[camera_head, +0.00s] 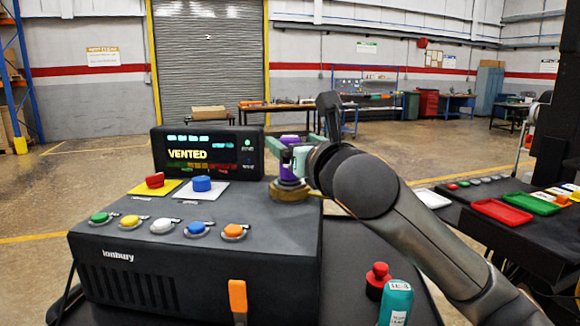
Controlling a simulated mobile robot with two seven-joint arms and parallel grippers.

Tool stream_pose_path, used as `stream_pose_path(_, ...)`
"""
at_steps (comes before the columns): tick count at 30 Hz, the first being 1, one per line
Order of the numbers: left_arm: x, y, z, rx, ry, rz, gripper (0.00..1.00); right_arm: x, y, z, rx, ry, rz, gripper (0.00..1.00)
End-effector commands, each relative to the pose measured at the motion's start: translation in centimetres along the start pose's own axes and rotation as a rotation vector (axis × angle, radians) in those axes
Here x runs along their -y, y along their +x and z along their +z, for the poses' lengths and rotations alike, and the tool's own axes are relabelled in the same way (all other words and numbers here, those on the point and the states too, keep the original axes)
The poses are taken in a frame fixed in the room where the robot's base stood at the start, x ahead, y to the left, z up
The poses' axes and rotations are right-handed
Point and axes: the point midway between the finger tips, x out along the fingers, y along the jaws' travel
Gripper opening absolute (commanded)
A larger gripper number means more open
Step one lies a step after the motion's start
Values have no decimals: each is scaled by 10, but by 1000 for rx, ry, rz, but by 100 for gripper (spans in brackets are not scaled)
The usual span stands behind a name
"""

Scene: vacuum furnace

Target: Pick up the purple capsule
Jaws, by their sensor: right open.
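The purple capsule (291,178) stands upright in a brass-coloured ring on the top right of the dark furnace unit (200,262). Its purple upper part shows above the gripper, and its middle is partly hidden by the jaws. My right gripper (289,157) comes in from the right at the capsule's height, with its jaws open at the capsule. I cannot tell whether either finger touches it. My left gripper is not in view.
The display reading VENTED (208,153) stands behind the unit's left side. Coloured buttons (163,226) line its front. A red knob (378,275) and a teal container (396,303) are at the lower right. A table with a red tray (501,212) and a green tray (532,203) stands right.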

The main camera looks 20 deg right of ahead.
Motion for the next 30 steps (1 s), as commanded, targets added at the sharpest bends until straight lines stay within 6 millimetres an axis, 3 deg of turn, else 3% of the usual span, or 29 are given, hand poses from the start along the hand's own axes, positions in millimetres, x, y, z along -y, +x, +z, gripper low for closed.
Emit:
stream_pose_path(6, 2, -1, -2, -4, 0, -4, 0, 3, 28, 0, -2, 1, 0, 83)
stream_pose_path(16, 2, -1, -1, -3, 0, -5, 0, 3, 34, 0, 0, 0, 1, 83)
stream_pose_path(30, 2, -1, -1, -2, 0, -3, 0, 3, 34, 0, 0, 0, 0, 30)
